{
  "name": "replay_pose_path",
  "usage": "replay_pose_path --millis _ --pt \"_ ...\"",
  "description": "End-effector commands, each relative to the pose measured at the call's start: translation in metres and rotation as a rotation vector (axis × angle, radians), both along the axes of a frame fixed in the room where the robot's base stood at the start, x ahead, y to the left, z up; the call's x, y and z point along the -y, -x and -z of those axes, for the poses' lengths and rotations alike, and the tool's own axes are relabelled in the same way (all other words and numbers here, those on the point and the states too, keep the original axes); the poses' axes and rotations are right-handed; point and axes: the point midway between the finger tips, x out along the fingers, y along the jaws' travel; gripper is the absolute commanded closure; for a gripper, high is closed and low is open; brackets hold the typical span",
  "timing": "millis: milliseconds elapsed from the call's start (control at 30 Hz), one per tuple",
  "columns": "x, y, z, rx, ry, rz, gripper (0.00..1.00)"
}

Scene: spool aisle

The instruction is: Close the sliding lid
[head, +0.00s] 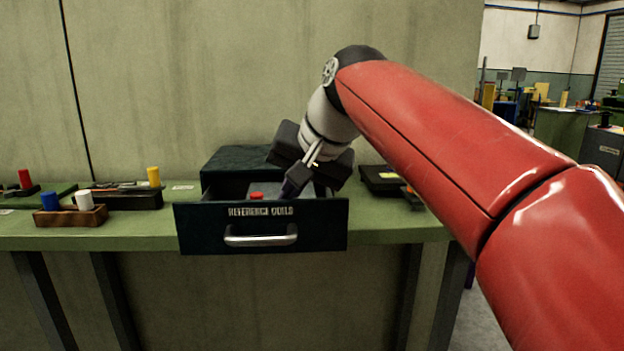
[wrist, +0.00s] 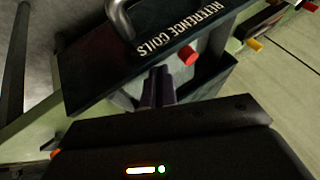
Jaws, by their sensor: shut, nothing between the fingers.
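A dark drawer (head: 195,230) labelled "REFERENCE COILS" stands open at the front of a dark cabinet (head: 232,160) on the green bench. Its front panel and metal handle also show in the wrist view (wrist: 95,75). A small red knob or peg (head: 257,196) shows just behind the front panel, and in the wrist view (wrist: 190,55). What it sits on is mostly hidden, and I cannot make out a sliding lid. My gripper (head: 291,186) is shut and empty, pointing down into the open drawer. Its fingertips in the wrist view (wrist: 158,80) are close to the panel's inner side, apart from the red knob.
A wooden block with blue and white pegs (head: 70,215) and a black tray with a yellow peg (head: 125,197) stand left of the drawer. A black case (head: 382,182) lies to its right. The bench's front edge (head: 100,242) is clear. A wall rises behind.

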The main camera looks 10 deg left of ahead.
Motion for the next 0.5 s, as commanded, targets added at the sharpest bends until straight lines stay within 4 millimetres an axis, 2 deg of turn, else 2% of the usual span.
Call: replay_pose_path --millis 100,200,500 --pt "-0.013 0.0 -0.001 0.0 0.001 0.0 1.0" --pt "-0.018 0.0 -0.001 0.001 0.001 0.0 1.0" --pt "-0.02 0.0 -0.001 0.001 0.001 0.001 1.0"
